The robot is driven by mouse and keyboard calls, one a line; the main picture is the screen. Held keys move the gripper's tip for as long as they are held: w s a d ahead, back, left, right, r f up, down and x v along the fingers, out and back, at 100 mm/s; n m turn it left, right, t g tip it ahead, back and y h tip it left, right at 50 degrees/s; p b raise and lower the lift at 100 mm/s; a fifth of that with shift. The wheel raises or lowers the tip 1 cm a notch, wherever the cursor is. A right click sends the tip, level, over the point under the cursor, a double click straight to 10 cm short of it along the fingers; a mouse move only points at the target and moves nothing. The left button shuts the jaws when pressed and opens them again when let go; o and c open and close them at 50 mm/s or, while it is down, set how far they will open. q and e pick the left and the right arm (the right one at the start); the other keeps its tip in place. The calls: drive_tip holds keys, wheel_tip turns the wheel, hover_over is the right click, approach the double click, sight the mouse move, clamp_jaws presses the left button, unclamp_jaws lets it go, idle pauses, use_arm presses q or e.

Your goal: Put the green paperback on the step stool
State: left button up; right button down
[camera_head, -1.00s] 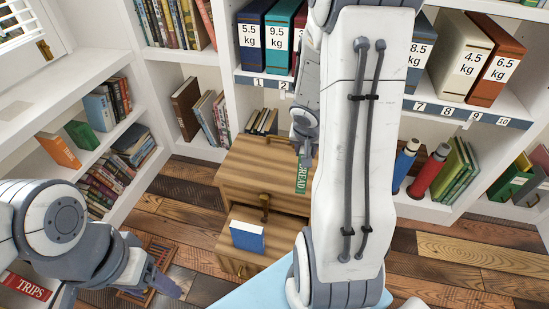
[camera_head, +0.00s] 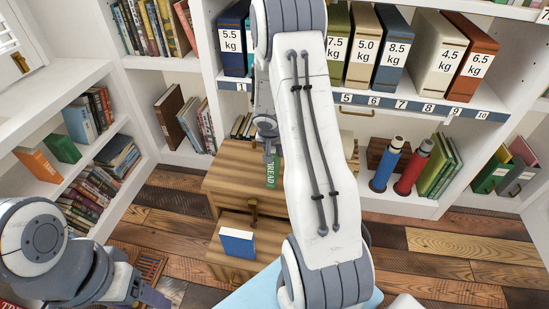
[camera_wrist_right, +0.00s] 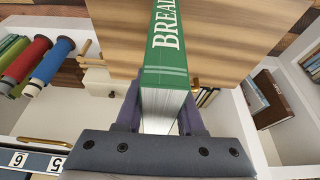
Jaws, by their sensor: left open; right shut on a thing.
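The green paperback (camera_head: 273,171), lettered "BREAD", is held upright by my right gripper (camera_head: 268,150). In the right wrist view the fingers of that gripper (camera_wrist_right: 158,112) are shut on the end of the paperback (camera_wrist_right: 163,60). A two-level wooden piece (camera_head: 228,162), which looks like the step stool, stands below it; its wood (camera_wrist_right: 225,40) fills the upper wrist view. I cannot tell whether the book touches it. My right arm hides its right side. My left gripper (camera_head: 155,296) is open and empty at the lower left, away from the book.
A blue book (camera_head: 238,243) rests on the lower wooden level. A slatted wooden thing (camera_head: 150,262) lies on the floor near my left gripper. Shelves with books, binders and two bottles (camera_head: 388,165) stand behind. Plank floor (camera_head: 450,240) at the right is clear.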

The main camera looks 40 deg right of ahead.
use_arm(q)
drive_tip(key=shift+f+b, duration=0.45)
drive_tip(key=shift+f, duration=0.5)
use_arm(e)
drive_tip(key=shift+f, duration=1.25)
use_arm(q)
drive_tip(key=shift+f, duration=0.1)
use_arm(e)
drive_tip(key=shift+f, duration=0.1)
drive_tip(key=shift+f, duration=0.1)
drive_tip(key=c, duration=0.5)
unclamp_jaws()
use_arm(q)
drive_tip(key=shift+f, duration=0.15)
